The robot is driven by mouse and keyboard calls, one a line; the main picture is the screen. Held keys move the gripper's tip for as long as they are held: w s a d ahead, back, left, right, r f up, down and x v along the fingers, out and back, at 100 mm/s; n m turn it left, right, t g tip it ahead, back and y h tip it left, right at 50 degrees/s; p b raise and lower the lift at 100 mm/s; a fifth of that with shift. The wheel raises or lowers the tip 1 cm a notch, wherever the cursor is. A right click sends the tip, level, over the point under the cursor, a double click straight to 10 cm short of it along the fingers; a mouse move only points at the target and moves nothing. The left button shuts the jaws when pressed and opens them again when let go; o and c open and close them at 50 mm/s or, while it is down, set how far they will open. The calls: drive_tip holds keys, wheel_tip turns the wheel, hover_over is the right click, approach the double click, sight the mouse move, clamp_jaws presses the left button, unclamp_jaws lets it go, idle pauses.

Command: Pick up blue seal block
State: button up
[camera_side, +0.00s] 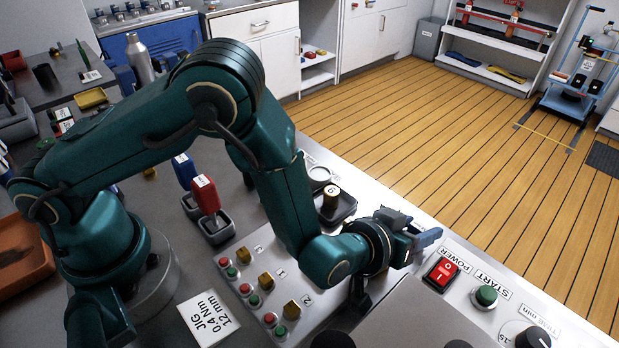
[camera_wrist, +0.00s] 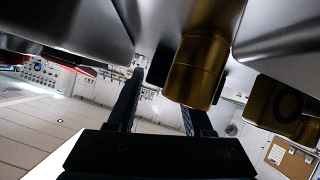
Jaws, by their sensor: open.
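A blue block (camera_side: 184,170) with a white label stands upright in a small grey holder (camera_side: 190,208) on the bench, behind and left of a red block (camera_side: 206,195) in a similar holder. I cannot read its label. My gripper (camera_side: 425,232) is well to the right of the blue block, above the panel's edge near the power switch. It is open and I see nothing held. In the wrist view the two dark fingers (camera_wrist: 160,100) stand apart, with a brass cylinder (camera_wrist: 196,72) in view beside the right finger. The blue block does not show in the wrist view.
The panel carries a red power switch (camera_side: 441,271), a green start button (camera_side: 486,296) and rows of small buttons with brass blocks (camera_side: 243,254). A metal bottle (camera_side: 139,60) stands at the back left.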

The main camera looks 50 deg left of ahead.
drive_tip(key=shift+w+f, duration=0.15)
drive_tip(key=shift+w, duration=0.15)
clamp_jaws()
